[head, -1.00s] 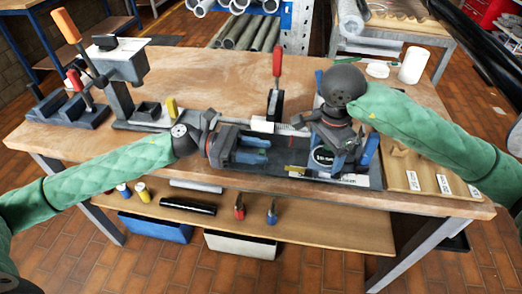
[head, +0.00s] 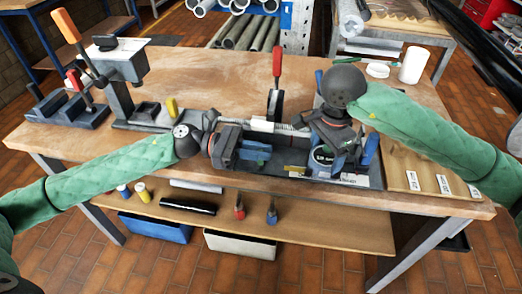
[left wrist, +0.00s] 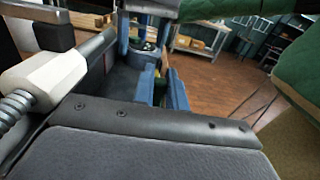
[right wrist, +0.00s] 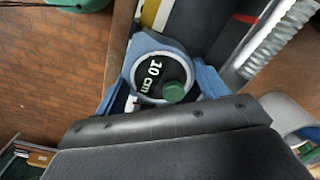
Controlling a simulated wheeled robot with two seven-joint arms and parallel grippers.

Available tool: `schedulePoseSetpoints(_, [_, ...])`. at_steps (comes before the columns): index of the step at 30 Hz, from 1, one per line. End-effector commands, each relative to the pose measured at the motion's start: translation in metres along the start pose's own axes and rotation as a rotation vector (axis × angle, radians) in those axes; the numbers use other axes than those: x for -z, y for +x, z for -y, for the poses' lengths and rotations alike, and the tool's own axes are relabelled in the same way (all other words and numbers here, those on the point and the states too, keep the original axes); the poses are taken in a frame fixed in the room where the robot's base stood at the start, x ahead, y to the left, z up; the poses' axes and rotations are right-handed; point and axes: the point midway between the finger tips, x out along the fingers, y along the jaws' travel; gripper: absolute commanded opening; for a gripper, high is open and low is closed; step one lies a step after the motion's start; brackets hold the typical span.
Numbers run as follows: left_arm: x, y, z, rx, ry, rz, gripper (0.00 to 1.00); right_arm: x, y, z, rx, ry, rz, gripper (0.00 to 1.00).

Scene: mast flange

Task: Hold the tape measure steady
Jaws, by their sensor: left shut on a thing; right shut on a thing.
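The tape measure (right wrist: 160,78) has a round dark face marked "10 cm" with a pale rim and a green button. My right gripper (right wrist: 158,88) is shut on its case, one blue finger on each side. In the head view the case (head: 322,156) sits low over the bench's dark fixture, partly hidden by my right gripper (head: 340,150). A yellow tape strip (head: 295,169) shows left of the case. My left gripper (head: 256,153) is shut, its blue fingers close together by the fixture, apparently on the tape's end; the grip itself is hidden.
A threaded rod with a white nut (left wrist: 45,80) runs close behind my left gripper. A red-handled clamp (head: 277,75) stands behind the fixture. A vise-like stand (head: 120,75) is at the left. A labelled wooden board (head: 425,175) lies right. The bench's back middle is clear.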

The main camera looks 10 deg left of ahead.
Motion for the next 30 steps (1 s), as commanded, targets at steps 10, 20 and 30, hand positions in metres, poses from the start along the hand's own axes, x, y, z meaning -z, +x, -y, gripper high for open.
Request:
schedulePoseSetpoints(10, [0.002, -0.050, -0.001, -0.005, -0.003, -0.002, 0.00, 0.000, 0.000, 0.000, -0.001, -0.001, 0.000, 0.32])
schedulePoseSetpoints(20, [0.001, -0.111, -0.001, -0.004, -0.001, -0.002, 0.00, 0.000, 0.000, -0.001, -0.001, -0.002, 0.000, 0.32])
schedulePoseSetpoints(30, [0.001, -0.144, -0.001, -0.003, 0.000, -0.001, 0.00, 0.000, 0.000, -0.001, -0.001, -0.002, 0.000, 0.32])
